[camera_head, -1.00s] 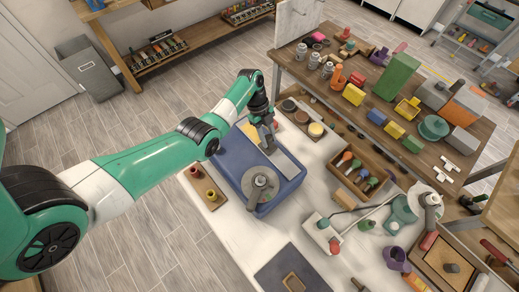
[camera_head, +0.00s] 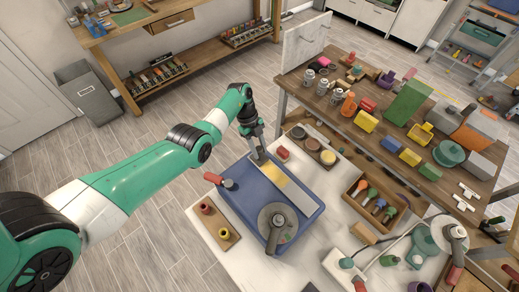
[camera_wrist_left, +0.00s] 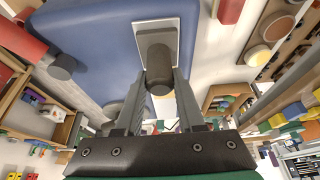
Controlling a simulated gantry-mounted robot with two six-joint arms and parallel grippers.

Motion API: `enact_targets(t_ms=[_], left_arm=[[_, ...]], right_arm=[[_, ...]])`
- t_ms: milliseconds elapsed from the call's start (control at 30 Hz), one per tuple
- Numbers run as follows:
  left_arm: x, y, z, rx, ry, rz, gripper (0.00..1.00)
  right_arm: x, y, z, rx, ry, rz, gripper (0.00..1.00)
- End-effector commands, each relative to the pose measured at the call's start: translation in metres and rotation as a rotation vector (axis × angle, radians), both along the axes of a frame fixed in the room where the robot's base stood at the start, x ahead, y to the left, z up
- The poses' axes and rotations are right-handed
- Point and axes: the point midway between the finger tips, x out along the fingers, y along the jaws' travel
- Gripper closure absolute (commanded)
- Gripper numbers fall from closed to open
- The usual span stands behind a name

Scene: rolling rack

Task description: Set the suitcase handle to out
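A blue case (camera_head: 262,196), which I take for the suitcase, lies on the white tabletop. A grey strip (camera_head: 297,195) and a yellow patch (camera_head: 276,174) show on its top. My left gripper (camera_head: 259,158) is at its far end, pointing down. In the left wrist view, a grey knob (camera_wrist_left: 159,68) stands on a pale square plate (camera_wrist_left: 165,28) over the blue surface (camera_wrist_left: 95,35). The fingers (camera_wrist_left: 160,88) lie along both sides of the knob and appear shut on it. A separate suitcase handle is not clearly distinguishable.
A wooden board with cups (camera_head: 213,222) stands left, and a tool box (camera_head: 376,204) right.

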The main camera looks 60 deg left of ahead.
Motion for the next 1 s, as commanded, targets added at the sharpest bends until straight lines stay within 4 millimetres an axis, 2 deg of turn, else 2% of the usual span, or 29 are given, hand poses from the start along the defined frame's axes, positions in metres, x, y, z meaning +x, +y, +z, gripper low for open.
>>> enact_targets(t_ms=[33,200,467,567,667,833,1000], left_arm=[[0.000,0.003,-0.001,0.008,-0.001,0.006,0.59],[0.000,0.002,-0.001,0.006,-0.001,0.004,0.32],[0.000,0.001,0.000,0.004,-0.001,0.003,0.32],[0.000,0.004,0.006,0.003,-0.001,0.004,0.32],[-0.001,0.010,0.021,0.005,-0.003,0.005,0.32],[-0.006,0.025,0.058,0.007,-0.003,0.006,0.32],[-0.009,0.039,0.090,0.007,-0.003,0.005,0.32]], right_arm=[[0.000,0.000,0.000,0.000,0.000,0.000,0.00],[0.000,0.000,0.000,0.000,0.000,0.000,0.00],[0.000,0.000,0.000,0.000,0.000,0.000,0.00],[0.000,0.000,0.002,0.000,0.000,0.000,0.00],[0.000,0.000,0.007,0.000,0.000,0.000,0.00],[0.000,0.000,0.012,0.000,0.000,0.000,0.00],[0.000,0.000,0.010,0.000,0.000,0.000,0.00]])
